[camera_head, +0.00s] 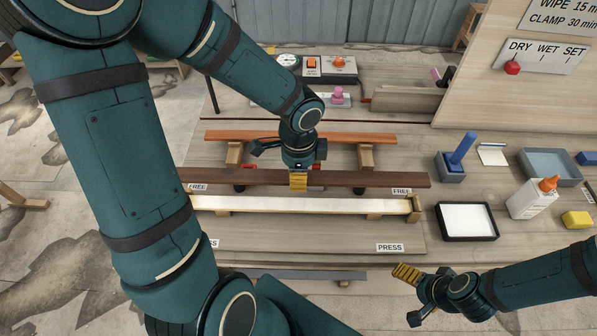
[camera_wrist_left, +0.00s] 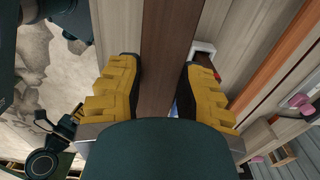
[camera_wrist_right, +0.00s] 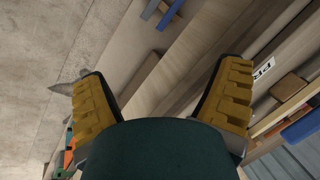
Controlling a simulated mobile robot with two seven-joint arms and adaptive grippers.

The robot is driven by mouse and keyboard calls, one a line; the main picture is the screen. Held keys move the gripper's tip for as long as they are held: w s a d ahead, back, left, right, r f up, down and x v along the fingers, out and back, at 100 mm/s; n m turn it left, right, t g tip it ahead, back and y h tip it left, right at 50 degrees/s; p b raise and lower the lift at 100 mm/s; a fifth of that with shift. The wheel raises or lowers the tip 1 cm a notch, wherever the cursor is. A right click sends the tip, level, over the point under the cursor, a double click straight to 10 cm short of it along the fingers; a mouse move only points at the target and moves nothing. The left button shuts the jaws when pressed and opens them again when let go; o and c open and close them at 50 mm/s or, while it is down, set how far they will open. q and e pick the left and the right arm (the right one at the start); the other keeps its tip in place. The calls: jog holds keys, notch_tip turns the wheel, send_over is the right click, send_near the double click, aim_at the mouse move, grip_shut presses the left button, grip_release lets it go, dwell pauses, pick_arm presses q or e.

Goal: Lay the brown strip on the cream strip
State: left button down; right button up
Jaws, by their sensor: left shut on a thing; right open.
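The dark brown strip (camera_head: 380,179) runs left to right across the bench in the head view. My left gripper (camera_head: 299,181) is shut on it near its middle. In the left wrist view the brown strip (camera_wrist_left: 168,60) passes between the yellow fingers. My right gripper (camera_head: 409,294) is open and empty at the bench's front right.
An orange-brown strip (camera_head: 355,138) lies on wooden blocks behind. On the right are a black-rimmed white tray (camera_head: 467,239), a glue bottle (camera_head: 530,199), a blue-handled tool (camera_head: 460,151) in a holder and a grey tray (camera_head: 549,166). A PRESS label (camera_head: 390,247) marks bare bench in front.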

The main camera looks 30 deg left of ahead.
aim_at(298, 204)
pick_arm(q)
jog(key=shift+s+f+b, duration=0.25)
jog(key=shift+f+b, duration=0.1)
jog(key=shift+f, duration=0.15)
jog(key=shift+w+f, duration=0.15)
jog(key=shift+f, duration=0.15)
notch_tip(298, 204, down, 7)
jog(key=b, duration=0.6)
jog(key=shift+b, duration=0.4)
jog(key=shift+f+b, duration=0.75)
jog(key=shift+f, duration=0.2)
pick_arm(e)
notch_tip(298, 204, down, 10)
jog(key=s, duration=0.2)
jog(key=shift+a+r+g, duration=0.25)
jog(key=shift+g, duration=0.05)
pick_arm(q)
jog(key=shift+f, duration=0.25)
pick_arm(e)
jog(key=shift+f, duration=0.2)
pick_arm(q)
grip_release()
